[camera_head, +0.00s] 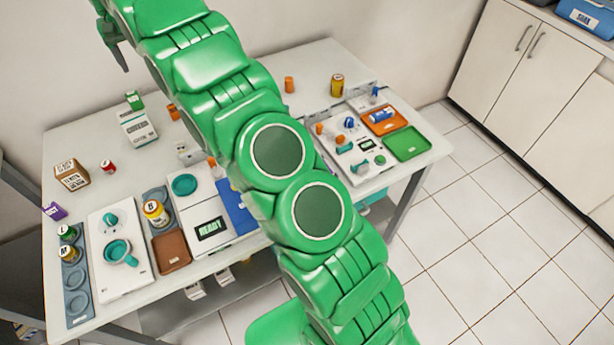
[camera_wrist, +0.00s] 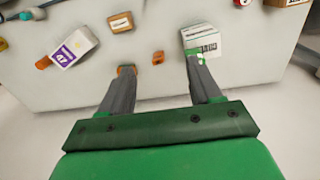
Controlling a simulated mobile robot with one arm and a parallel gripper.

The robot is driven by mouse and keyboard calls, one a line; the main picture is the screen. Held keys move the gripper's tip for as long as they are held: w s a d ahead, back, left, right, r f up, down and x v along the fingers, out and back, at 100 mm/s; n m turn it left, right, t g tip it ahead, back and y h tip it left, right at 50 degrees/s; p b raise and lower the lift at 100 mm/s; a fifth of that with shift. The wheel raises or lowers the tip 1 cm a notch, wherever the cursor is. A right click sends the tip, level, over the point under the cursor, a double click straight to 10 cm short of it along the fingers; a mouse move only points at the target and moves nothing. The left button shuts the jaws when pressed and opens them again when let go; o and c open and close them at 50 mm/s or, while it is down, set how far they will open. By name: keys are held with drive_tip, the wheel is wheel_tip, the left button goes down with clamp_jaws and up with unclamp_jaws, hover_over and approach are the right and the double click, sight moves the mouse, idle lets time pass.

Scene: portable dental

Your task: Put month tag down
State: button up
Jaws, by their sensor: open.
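My gripper (camera_wrist: 160,65) is open in the wrist view, its two dark fingers spread over the table with nothing held between them. A small orange piece (camera_wrist: 158,57) lies on the table just beyond the gap. Another orange piece (camera_wrist: 126,69) shows at the left fingertip; whether they touch is unclear. A white box with a green edge (camera_wrist: 202,41) is by the right fingertip. In the head view my gripper (camera_head: 114,45) is partly cut off at the top left, beyond the table's back edge in the picture. I cannot make out which item is the month tag.
A purple-labelled white box (camera_wrist: 72,48) lies left in the wrist view. My arm hides the table's middle.

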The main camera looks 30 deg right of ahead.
drive_tip(key=s+d+r, duration=0.2)
drive_tip(key=s+d, duration=0.2)
drive_tip(key=s, duration=0.4)
drive_tip(key=s+d+r, duration=0.3)
drive_tip(key=s+d, duration=0.1)
drive_tip(key=s, duration=0.5)
drive_tip(key=s+d+r, duration=0.2)
drive_tip(key=s+d, duration=0.2)
drive_tip(key=s, duration=0.4)
drive_tip(key=s+d+f, duration=0.1)
drive_tip(key=s+f, duration=0.1)
drive_tip(key=s, duration=0.8)
drive_tip(key=s+d+f+g, duration=0.1)
drive_tip(key=s+d+f, duration=0.1)
drive_tip(key=s, duration=0.9)
drive_tip(key=s+d+f, duration=0.2)
drive_tip(key=s+f, duration=0.1)
drive_tip(key=s, duration=0.8)
drive_tip(key=shift+d+f, duration=0.2)
drive_tip(key=shift+f, duration=0.2)
